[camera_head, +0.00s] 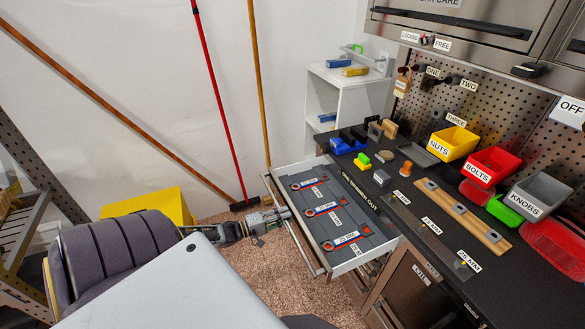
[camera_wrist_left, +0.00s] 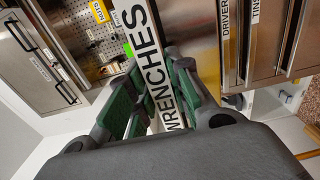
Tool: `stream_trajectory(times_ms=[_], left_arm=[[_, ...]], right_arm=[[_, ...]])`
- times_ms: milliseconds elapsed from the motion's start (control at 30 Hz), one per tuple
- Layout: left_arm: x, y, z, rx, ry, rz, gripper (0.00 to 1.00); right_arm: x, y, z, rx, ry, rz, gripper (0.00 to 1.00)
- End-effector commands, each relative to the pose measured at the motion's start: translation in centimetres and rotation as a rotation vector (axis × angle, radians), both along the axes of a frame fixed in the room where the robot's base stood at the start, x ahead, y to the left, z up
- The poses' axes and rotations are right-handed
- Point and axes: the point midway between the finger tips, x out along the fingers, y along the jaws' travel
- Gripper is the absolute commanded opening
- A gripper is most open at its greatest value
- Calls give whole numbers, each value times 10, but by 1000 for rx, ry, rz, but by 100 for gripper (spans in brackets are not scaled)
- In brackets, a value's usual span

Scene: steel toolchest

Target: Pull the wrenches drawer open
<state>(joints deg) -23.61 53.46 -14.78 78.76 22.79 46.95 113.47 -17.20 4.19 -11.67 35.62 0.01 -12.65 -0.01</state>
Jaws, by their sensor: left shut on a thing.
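The wrenches drawer (camera_head: 369,255) stands out from the toolchest in the head view, with several wrenches lying in it on a dark liner, among them a red-ended one (camera_head: 323,210). Its long bar handle (camera_head: 301,240) runs along the front. My left gripper (camera_head: 285,214) is at this front, shut on the handle. In the left wrist view the green-padded fingers of the left gripper (camera_wrist_left: 157,82) lie on both sides of the white WRENCHES label (camera_wrist_left: 147,40). The fingers hide part of the handle. My right gripper is out of view.
Brooms lean on the wall, with a red-handled one (camera_head: 218,95) standing behind my left gripper. Carpet (camera_head: 262,275) is clear before the drawer.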

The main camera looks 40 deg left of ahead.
Motion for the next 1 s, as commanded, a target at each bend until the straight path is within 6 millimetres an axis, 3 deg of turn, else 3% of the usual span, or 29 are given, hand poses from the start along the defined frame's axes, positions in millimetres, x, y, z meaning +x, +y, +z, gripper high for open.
stream_trajectory(times_ms=[300, 800, 833, 1000], left_arm=[[-29, 10, -2, 3, 7, 0, 0], [-33, 12, -2, 2, 5, 0, 0], [-33, 12, -2, 2, 5, 0, 24], [-32, 12, -1, 1, 3, 0, 43]], right_arm=[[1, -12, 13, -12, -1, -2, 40], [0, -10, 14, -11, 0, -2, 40], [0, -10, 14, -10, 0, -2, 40], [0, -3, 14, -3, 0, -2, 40]])
